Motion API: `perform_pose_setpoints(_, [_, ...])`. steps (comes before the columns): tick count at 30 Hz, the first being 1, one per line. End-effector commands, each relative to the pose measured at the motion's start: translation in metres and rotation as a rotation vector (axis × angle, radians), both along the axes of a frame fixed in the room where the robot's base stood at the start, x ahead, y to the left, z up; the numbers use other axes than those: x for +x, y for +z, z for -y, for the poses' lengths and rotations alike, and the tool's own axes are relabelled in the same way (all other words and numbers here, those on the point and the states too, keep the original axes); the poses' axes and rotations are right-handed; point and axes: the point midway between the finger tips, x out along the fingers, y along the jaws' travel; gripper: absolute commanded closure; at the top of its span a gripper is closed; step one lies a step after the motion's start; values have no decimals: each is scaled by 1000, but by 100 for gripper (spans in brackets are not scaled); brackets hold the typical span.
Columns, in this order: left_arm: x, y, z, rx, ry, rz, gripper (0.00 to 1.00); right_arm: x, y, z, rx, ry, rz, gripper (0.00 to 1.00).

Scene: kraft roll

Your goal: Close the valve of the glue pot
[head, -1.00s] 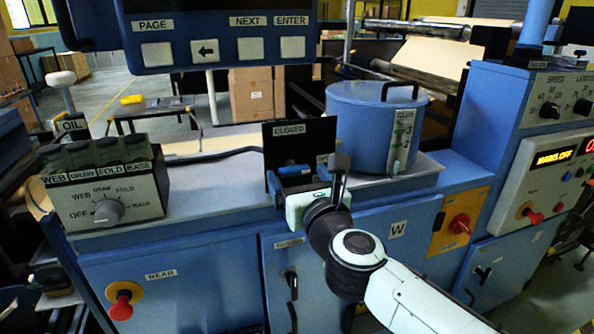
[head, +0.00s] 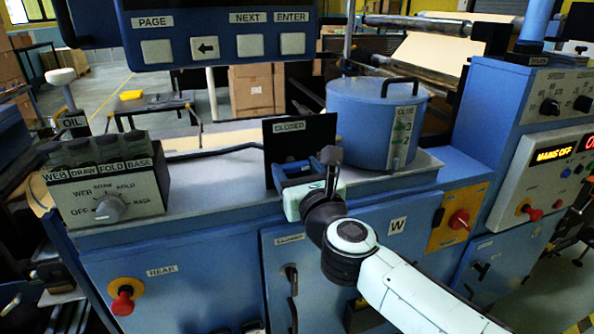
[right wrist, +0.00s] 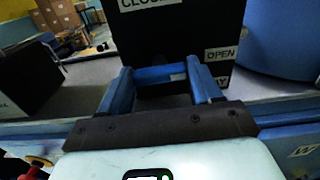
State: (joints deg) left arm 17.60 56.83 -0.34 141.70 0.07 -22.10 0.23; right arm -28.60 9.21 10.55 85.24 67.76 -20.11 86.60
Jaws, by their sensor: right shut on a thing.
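The glue pot (head: 360,120) is a blue lidded drum with a dark handle and a level scale, standing on the machine's ledge in the head view. Left of it stands a black valve plate (head: 310,138) labelled CLOSED at upper left. In the right wrist view the plate (right wrist: 185,35) also shows an OPEN label at right. My right gripper (head: 300,173) is in front of the plate. In the right wrist view its blue fingers (right wrist: 160,72) are shut on the blue valve handle (right wrist: 160,75), which lies roughly level between them. My left gripper is not in view.
A selector box with a grey knob (head: 109,208) stands left on the ledge (head: 215,185). A red knob (head: 459,219) on a yellow plate is at right, and another red knob (head: 122,304) is lower left. The ledge between box and plate is clear.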

Motion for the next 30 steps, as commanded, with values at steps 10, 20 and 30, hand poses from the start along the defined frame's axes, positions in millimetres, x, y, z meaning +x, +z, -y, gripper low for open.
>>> perform_pose_setpoints(10, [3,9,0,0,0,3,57,0,1,0,-216,0,69,67])
perform_pose_setpoints(20, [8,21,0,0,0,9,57,0,1,0,-514,1,166,67])
perform_pose_setpoints(30, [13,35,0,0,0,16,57,0,1,0,-822,0,266,67])
